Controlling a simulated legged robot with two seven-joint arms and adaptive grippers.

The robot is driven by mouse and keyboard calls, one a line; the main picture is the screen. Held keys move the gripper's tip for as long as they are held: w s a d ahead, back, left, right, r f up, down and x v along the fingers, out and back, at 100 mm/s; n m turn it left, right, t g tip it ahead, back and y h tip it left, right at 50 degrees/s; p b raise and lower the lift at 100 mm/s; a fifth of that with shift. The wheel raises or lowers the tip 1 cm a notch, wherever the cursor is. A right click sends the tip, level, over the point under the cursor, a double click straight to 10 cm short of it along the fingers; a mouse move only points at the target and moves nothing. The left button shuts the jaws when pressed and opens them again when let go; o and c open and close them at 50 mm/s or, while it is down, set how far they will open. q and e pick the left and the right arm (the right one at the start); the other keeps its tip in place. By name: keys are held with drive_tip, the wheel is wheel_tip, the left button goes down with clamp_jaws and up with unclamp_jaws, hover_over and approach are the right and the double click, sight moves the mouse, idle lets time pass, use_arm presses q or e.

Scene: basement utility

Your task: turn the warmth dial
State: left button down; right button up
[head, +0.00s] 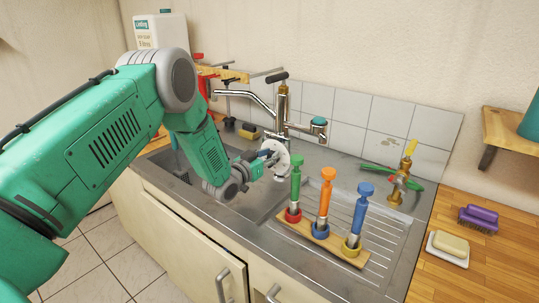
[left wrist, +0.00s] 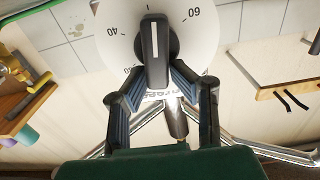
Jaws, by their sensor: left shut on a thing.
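The warmth dial has a round white face (left wrist: 108,52) with black numbers, among them 40 and 60, and a black knob (left wrist: 153,45) with a pale pointer line. In the left wrist view the line points up, between 40 and 60. My left gripper (left wrist: 154,80) is shut on the lower part of the knob, one finger on each side. In the head view the dial (head: 273,168) stands over the sink in front of the tap, seen from the side. There my left gripper (head: 264,158) reaches it from the left, and the knob is mostly hidden. My right gripper is not in view.
A chrome tap (head: 281,110) stands behind the dial. A wooden rack (head: 330,244) with green, orange and blue-handled tools stands on the drainer at right. A brass valve (head: 398,185), a purple brush (head: 479,218) and a soap dish (head: 447,254) lie farther right.

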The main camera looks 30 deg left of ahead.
use_arm(q)
drive_tip(key=shift+w+r, duration=0.25)
drive_tip(key=shift+r, duration=0.05)
drive_tip(key=c, duration=1.5)
unclamp_jaws()
drive_tip(key=shift+c, duration=0.2)
drive_tip(key=shift+o, duration=0.5)
drive_tip(key=shift+w+a+f, duration=0.15)
drive_tip(key=shift+w+f, duration=0.1)
drive_tip(key=shift+f, duration=0.05)
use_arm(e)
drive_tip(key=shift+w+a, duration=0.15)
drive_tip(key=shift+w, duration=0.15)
use_arm(q)
drive_tip(key=shift+s, duration=0.15)
